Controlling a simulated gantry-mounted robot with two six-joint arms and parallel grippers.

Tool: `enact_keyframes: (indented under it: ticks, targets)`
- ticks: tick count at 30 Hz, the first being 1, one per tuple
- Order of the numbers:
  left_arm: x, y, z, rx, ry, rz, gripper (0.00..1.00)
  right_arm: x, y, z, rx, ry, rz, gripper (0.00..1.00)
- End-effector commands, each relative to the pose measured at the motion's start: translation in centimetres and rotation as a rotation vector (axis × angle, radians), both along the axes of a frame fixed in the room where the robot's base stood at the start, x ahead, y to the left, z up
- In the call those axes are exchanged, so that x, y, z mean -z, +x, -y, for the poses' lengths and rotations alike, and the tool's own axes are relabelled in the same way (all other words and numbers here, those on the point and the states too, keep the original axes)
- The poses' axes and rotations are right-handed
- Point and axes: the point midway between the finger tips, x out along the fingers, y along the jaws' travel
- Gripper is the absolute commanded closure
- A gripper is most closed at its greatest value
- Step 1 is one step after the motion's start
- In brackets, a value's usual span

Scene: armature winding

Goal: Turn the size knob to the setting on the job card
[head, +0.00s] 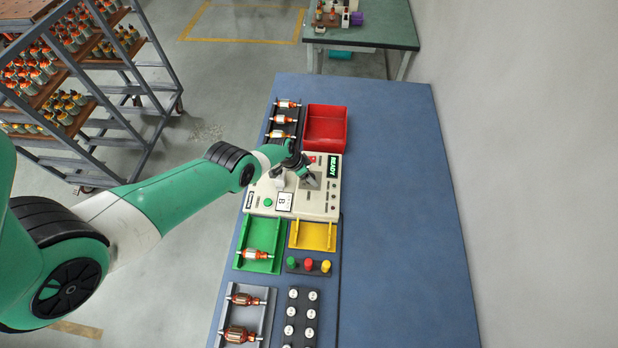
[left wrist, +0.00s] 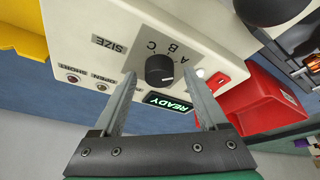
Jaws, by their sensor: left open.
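The size knob (left wrist: 160,69) is a black round knob on a grey plate of the cream machine (left wrist: 135,25), with letters A, B and C beside it. I cannot tell surely which letter its pointer faces. My left gripper (left wrist: 160,74) is open, with one finger to each side of the knob in the left wrist view; contact does not show. In the head view my left gripper (head: 305,172) is over the machine and hides the knob. The job card (head: 284,201) on the machine reads B. My right gripper is not in view.
A lit READY display (left wrist: 168,103) is on the machine. A red bin (head: 326,128) stands behind it. A green tray (head: 261,244), a yellow tray (head: 313,235) and colored buttons (head: 309,265) lie in front. The right side of the blue table (head: 400,220) is clear.

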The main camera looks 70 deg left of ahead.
Motion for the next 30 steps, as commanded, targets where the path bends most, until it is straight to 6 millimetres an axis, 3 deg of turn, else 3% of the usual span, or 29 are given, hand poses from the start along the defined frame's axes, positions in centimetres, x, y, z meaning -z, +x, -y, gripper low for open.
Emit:
enact_keyframes:
  ticks: [4, 16, 30]
  targets:
    - [-0.09, 0.00, 0.01, 0.000, 0.000, 0.000, 0.26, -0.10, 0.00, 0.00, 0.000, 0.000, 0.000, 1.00]
    - [-0.06, -0.02, 0.01, 0.000, 0.000, 0.000, 0.98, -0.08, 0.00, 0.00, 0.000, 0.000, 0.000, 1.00]
    - [-0.16, -0.09, 0.11, -0.073, 0.000, -0.003, 1.00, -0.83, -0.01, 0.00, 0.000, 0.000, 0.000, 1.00]
